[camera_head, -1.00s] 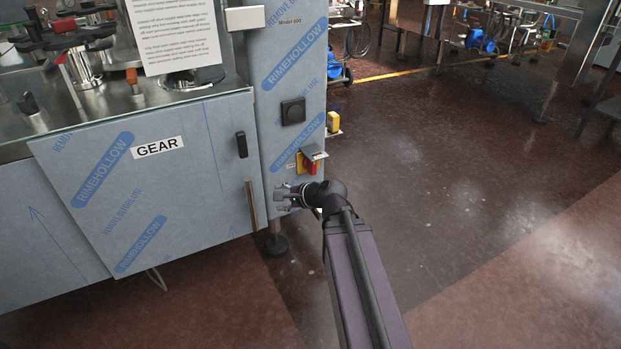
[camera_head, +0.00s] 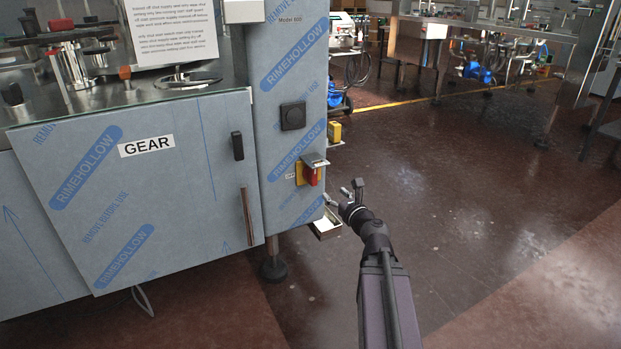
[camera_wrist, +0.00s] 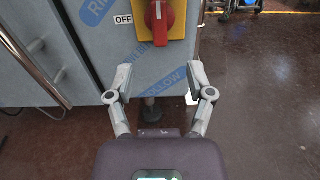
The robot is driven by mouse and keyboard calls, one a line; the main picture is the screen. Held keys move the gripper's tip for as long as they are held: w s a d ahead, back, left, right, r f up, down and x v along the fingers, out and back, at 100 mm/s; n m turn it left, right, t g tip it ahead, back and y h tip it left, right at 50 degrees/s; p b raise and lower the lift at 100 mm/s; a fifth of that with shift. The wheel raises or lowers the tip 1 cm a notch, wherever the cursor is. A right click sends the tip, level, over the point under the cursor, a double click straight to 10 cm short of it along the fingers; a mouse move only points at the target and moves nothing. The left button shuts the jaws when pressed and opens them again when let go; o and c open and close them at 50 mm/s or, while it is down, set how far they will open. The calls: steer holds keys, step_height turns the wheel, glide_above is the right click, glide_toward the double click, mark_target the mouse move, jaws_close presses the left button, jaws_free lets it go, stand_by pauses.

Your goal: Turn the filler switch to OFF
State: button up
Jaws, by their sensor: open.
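The filler switch is a red knob (camera_head: 312,176) on a yellow plate (camera_head: 300,174), low on the right part of the film-wrapped cabinet. In the wrist view the red knob (camera_wrist: 159,17) is at the top, beyond the fingers, with an OFF label (camera_wrist: 123,20) left of its yellow plate (camera_wrist: 181,20). A small grey ledge (camera_head: 314,160) sits just above the knob in the head view. My gripper (camera_head: 343,194) is open and empty, to the right of and below the switch, apart from it. Its spread fingers also show in the wrist view (camera_wrist: 158,82).
The cabinet door marked GEAR (camera_head: 147,146) has a vertical bar handle (camera_head: 247,216). A black square knob (camera_head: 293,115) is above the switch. A small open tray (camera_head: 326,225) is by the cabinet's lower right corner. The floor to the right is clear.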

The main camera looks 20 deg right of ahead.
mark_target(315, 175)
steer(key=shift+w, duration=0.15)
steer(key=shift+w+a, duration=0.15)
steer(key=shift+w, duration=3.25)
steer(key=shift+w+a, duration=0.1)
steer(key=shift+w, duration=3.25)
